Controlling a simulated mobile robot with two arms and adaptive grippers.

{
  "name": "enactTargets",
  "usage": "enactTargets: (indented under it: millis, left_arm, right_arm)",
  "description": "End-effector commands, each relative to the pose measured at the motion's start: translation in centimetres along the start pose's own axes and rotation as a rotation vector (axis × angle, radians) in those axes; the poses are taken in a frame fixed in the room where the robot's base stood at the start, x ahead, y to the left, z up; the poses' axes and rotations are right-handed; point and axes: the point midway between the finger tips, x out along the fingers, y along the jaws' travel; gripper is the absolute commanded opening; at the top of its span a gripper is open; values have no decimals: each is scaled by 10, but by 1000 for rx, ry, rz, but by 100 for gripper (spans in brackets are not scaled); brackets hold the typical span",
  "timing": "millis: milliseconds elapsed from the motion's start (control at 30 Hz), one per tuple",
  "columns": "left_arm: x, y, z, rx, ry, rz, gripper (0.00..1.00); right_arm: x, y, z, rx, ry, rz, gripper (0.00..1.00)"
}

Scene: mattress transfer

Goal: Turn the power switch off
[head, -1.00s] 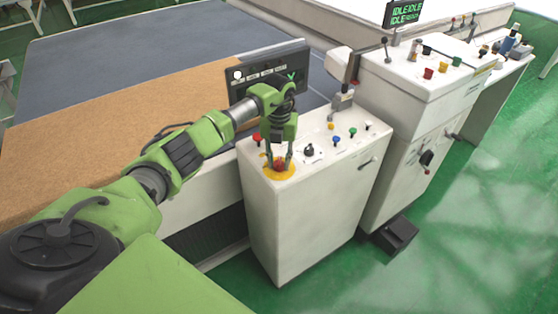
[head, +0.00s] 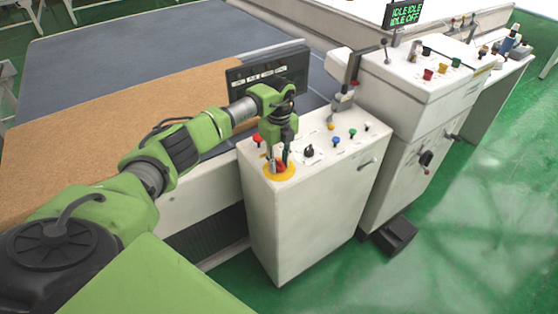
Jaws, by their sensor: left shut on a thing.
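The power switch looks to be the red knob (head: 281,165) on a round yellow base (head: 271,175), at the near left of the white control box top (head: 310,160). My left gripper (head: 277,167) points down over it. Its fingers are closed around the red knob and partly hide it. The small black screen (head: 405,14) at the top shows green text reading IDLE and OFF. The dark panel (head: 266,72) behind my gripper shows no lit lamp. My right gripper is out of view.
Several other controls, including a black rotary knob (head: 309,151) and a green button (head: 352,132), sit close by on the same top. A larger white console (head: 420,85) stands to the right. A brown mattress (head: 90,130) lies at left. Green floor (head: 480,220) at right is open.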

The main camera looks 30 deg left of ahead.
Motion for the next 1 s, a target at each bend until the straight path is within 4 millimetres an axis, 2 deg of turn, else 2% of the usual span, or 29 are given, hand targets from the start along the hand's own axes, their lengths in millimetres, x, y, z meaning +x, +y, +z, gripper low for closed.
enactTargets:
  millis: [600,1000]
  left_arm:
    - [-2,0,1,-551,-2,-3,5]
    - [-2,0,1,-735,-2,-3,5]
  right_arm:
    - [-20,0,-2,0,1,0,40]
    - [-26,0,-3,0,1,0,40]
